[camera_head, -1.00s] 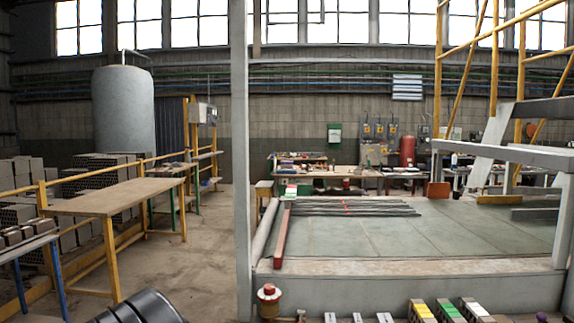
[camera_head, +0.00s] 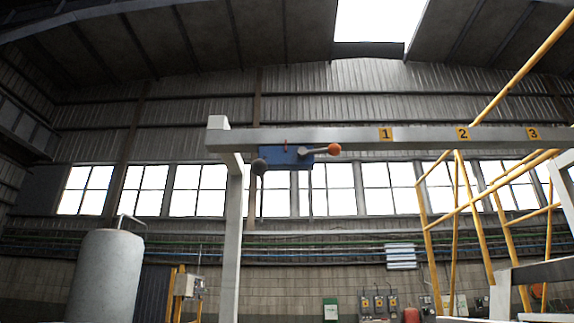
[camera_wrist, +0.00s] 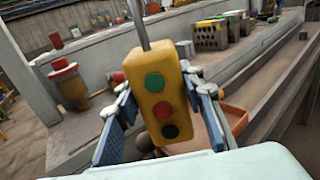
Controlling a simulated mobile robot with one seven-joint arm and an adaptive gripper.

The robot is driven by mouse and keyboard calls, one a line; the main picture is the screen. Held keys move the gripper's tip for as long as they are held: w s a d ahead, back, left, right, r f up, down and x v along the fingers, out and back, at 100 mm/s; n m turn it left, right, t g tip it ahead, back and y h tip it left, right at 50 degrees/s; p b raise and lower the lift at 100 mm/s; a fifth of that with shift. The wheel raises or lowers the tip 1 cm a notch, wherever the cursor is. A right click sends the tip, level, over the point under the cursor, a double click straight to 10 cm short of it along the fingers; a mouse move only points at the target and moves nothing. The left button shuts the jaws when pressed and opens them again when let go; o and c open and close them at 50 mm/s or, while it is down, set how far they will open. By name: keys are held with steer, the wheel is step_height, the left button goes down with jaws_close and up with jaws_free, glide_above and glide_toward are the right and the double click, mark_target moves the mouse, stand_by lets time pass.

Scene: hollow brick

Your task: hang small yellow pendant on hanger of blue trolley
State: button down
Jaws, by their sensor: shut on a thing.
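The small yellow pendant (camera_wrist: 155,92) has green, red and black round buttons facing the wrist camera. My gripper (camera_wrist: 163,112) is shut on it, with a blue-padded finger on each side. A grey rod or cable rises from the pendant's top and leaves the wrist view. The blue trolley (camera_head: 287,157) sits at the overhead beam in the head view, with an orange-knobbed lever (camera_head: 333,149) at its right and a dark ball (camera_head: 259,166) at its left. Thin dark lines show below the trolley, but I cannot clearly make out the hanger. My gripper is outside the head view.
The grey beam (camera_head: 430,138) carries yellow number plates and runs right from a grey post (camera_head: 231,240). Yellow railings (camera_head: 480,210) stand at right.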

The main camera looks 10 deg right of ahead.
steer(key=shift+r, duration=0.1)
stand_by(0.3)
steer(key=shift+w+d+r+n+t+y+p, duration=0.1)
steer(key=shift+r+n+t+y+p, duration=0.25)
steer(key=shift+r+p, duration=0.4)
step_height(320, 180, up, 2)
steer(key=n+t+y+p, duration=0.1)
steer(key=p, duration=0.1)
steer(key=t+y+p, duration=0.1)
steer(key=p, duration=0.2)
steer(key=shift+w+d+r+n, duration=0.1)
steer(key=shift+w+d+n, duration=0.05)
steer(key=shift+n, duration=0.2)
steer(key=p, duration=0.1)
steer(key=n+t+y+p, duration=0.1)
steer(key=shift+r+y+p, duration=0.25)
steer(key=shift+p, duration=0.1)
steer(key=shift+s+a+n+t+y+p, duration=0.2)
steer(key=shift+n+t+y+p, duration=0.3)
steer(key=shift+p, duration=0.1)
steer(key=shift+f, duration=0.15)
steer(key=shift+a, duration=0.25)
